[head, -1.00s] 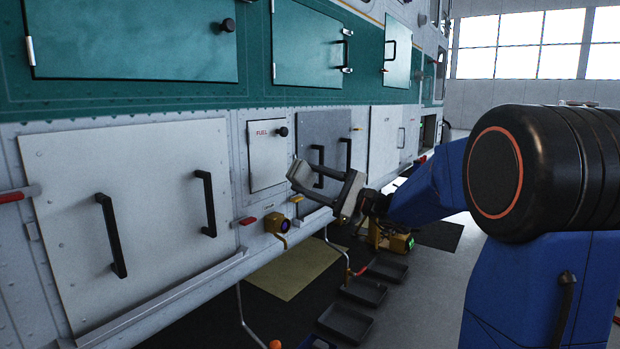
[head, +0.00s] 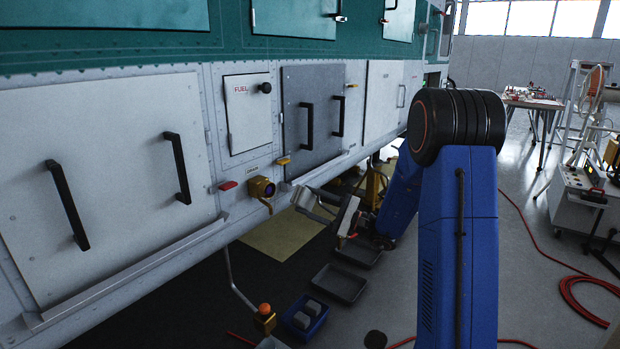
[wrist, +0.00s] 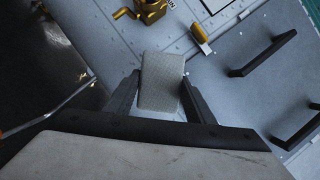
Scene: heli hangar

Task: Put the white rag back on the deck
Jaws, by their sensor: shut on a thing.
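A pale off-white, flat rectangular piece that looks like the white rag (wrist: 161,82) is between the two dark fingers of my gripper (wrist: 157,92) in the wrist view. My gripper (head: 318,204) is shut on it, beside the lower edge of the grey and white fuselage panels in the head view. The pale piece (head: 304,198) shows at the gripper's tip there, apart from the floor. I cannot tell which surface is the deck.
The fuselage wall has panels with black handles (head: 178,168) and a brass fitting (head: 262,188) close to my gripper. Below are black trays (head: 339,284), a blue bin (head: 304,318) with grey pieces, and a yellowish mat (head: 283,234). A red hose (head: 575,300) lies at right.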

